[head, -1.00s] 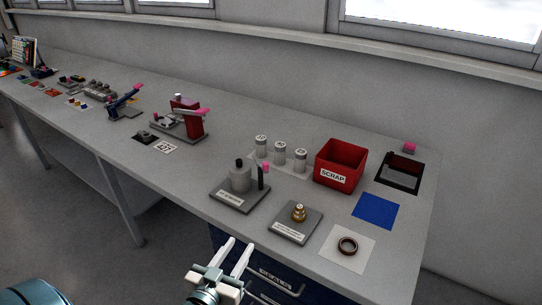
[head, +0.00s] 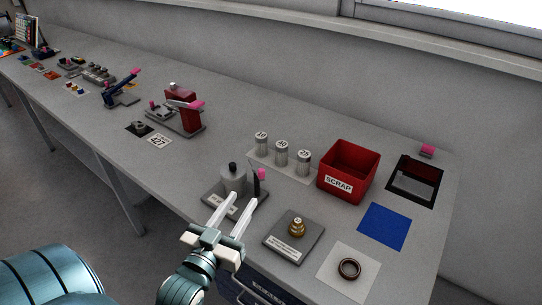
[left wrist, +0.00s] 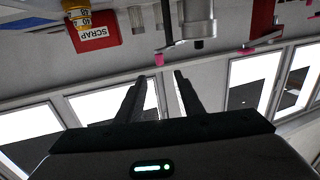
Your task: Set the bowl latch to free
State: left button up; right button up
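A dark base plate (head: 216,203) carries a grey cylindrical bowl (head: 232,180) with a black knob on top. Beside it stands a dark upright post (head: 257,186) with a pink tip (head: 262,174), which I take for the bowl latch. Its setting cannot be read. My left gripper (head: 244,198) is open and empty, its two pale fingers apart. In the head view they reach over the front of the plate and hide part of its label; contact cannot be told. The open fingers also show in the left wrist view (left wrist: 159,77). My right gripper is not in view.
A brass part on a grey plate (head: 275,239) and a ring (head: 349,269) on a white sheet lie to the right. Behind stand several numbered cylinders (head: 281,150) and a red SCRAP bin (head: 336,186). The bench is fairly clear left of the bowl.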

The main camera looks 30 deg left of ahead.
aim_at(256, 166)
pick_arm(q)
jog(key=w+a+p, duration=0.2)
jog(key=w+p, duration=0.3)
jog(key=w, duration=1.1)
jog(key=shift+w+a, duration=0.3)
jog(key=shift+w, duration=0.1)
grip_shut()
